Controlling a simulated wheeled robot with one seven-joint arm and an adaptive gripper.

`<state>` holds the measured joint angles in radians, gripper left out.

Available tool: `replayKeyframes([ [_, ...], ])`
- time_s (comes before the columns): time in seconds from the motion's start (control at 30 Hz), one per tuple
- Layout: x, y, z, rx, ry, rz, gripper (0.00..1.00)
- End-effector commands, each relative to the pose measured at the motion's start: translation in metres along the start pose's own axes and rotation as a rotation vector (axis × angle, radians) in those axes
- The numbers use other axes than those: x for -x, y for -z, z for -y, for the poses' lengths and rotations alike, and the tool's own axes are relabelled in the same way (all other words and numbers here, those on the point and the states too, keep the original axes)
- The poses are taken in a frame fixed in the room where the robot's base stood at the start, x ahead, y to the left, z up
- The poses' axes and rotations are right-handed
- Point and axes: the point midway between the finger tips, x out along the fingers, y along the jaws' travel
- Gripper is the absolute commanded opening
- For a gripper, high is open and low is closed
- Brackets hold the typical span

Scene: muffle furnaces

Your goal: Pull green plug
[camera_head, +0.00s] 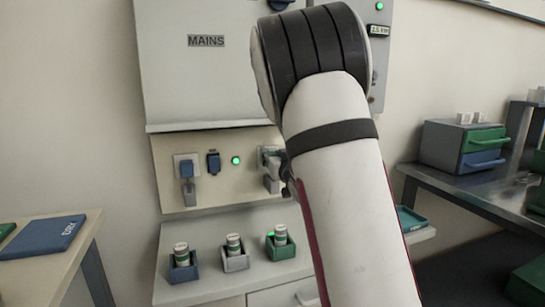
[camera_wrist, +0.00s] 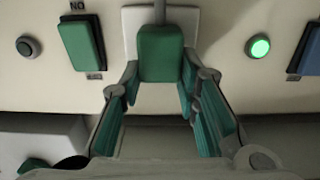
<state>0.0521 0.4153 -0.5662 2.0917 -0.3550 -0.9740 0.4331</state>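The green plug (camera_wrist: 160,54) sits in a white socket plate (camera_wrist: 203,22) on the panel, with a grey cable at its upper end in the wrist view. My gripper (camera_wrist: 160,84) reaches up to it, one teal-padded finger on each side of the plug's near part. The fingertips lie close to the plug's side edges. I cannot tell whether the pads touch it.
A green switch (camera_wrist: 80,43), a dark button (camera_wrist: 28,47) and a lit green lamp (camera_wrist: 258,46) flank the socket. A blue plug (camera_head: 187,168) and blue switch (camera_head: 213,162) are on the left of the panel. Several small holders (camera_head: 235,263) stand on the shelf below.

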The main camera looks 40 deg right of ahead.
Motion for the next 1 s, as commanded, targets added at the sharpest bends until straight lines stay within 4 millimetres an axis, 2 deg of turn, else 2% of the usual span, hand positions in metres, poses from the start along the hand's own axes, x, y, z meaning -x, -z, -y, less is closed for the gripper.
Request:
replayKeyframes([
  [0.17, 0.004, 0.0, -0.001, 0.0, -0.001, -0.001, 0.0],
  [0.4, 0.032, 0.0, -0.001, -0.001, -0.002, -0.002, 0.0],
  [0.5, 0.038, 0.0, -0.001, -0.001, -0.001, -0.001, 0.0],
  [0.8, 0.04, -0.001, -0.001, 0.001, -0.001, 0.001, 0.0],
  [0.83, 0.04, -0.001, -0.001, 0.001, -0.001, 0.001, 0.36],
  [0.9, 0.04, 0.0, -0.001, 0.001, -0.001, 0.001, 0.5],
  [1.0, 0.04, 0.0, 0.0, 0.0, 0.0, 0.001, 0.5],
])
